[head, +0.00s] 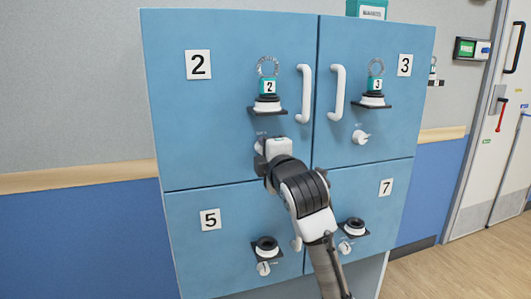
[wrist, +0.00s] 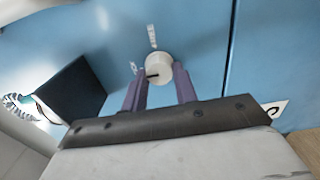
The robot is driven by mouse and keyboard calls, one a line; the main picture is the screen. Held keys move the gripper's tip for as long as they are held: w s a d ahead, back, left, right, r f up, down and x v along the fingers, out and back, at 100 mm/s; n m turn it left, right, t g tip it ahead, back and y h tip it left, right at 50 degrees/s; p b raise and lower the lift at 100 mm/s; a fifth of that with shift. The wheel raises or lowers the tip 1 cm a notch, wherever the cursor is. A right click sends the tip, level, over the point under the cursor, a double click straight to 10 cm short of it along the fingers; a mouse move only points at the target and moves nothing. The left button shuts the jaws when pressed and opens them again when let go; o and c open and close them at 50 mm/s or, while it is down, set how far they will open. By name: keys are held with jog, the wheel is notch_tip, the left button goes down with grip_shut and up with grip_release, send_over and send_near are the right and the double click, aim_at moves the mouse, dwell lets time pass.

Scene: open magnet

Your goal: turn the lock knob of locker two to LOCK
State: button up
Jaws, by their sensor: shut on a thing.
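Locker two (head: 215,120) is the upper left blue door, shut, with a white "2" plate. Its lock knob (wrist: 158,65) is a round white knob with a dark mark, in the middle of the wrist view. My gripper (wrist: 159,82) has one purple-grey finger on each side of the knob and is shut on it. In the head view my gripper (head: 265,150) covers most of the knob, below the socket. Small labels stand beside the knob in the wrist view, too blurred to read, so I cannot tell which setting it points to.
Lockers five (head: 230,245) and seven (head: 385,210) are below.

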jog(key=o, duration=1)
jog(key=b+v, duration=0.1)
jog(key=v, duration=1.3)
jog(key=shift+b, duration=0.4)
jog(key=shift+w+a, duration=0.1)
